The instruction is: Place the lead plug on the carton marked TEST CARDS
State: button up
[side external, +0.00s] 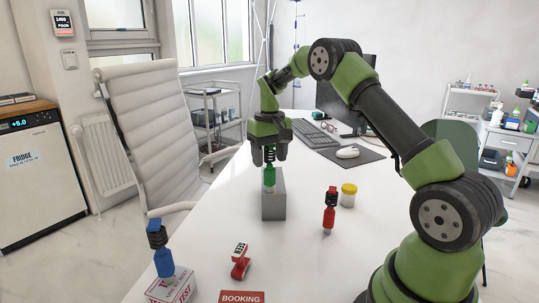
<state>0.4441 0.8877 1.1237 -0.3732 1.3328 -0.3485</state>
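Three plug-like pieces with dark upper parts show; I cannot tell which one is the lead plug. A green one (269,178) is upright at the top of a grey block (273,208). My gripper (270,154) points down over it, its fingers on either side of the dark upper part. I cannot tell whether they touch it. A blue one (164,262) stands on a white carton (172,286) at the bottom left, on which the word TEST shows; the rest of its marking is cut off or unclear. A red one (329,212) stands on the white table (225,215).
A yellow-lidded jar (348,196) stands beside the red piece. A red stamp-like item (240,262) and a red BOOKING item (241,297) are at the front. A keyboard (316,134) and mouse (347,152) lie behind. The table left of the block is clear.

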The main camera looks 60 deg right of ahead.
notch_tip(320, 180, up, 11)
jog(key=shift+r, duration=0.15)
jog(key=shift+a+r, duration=0.15)
jog(key=shift+r, duration=0.55)
jog(key=s+a+r+n+t, duration=0.1)
jog(key=s+a+r+t, duration=0.1)
jog(key=s+a+r, duration=0.4)
jog(key=s+a+r+n+t, duration=0.1)
jog(key=s+a+r+t, duration=0.1)
jog(key=s+a, duration=0.35)
jog(key=s+a+f+t+y, duration=0.2)
jog(key=s+a+f, duration=0.4)
jog(key=s, duration=0.5)
jog(key=shift+a+m+t, duration=0.3)
jog(key=shift+a+t, duration=0.3)
jog(key=shift+a, duration=0.65)
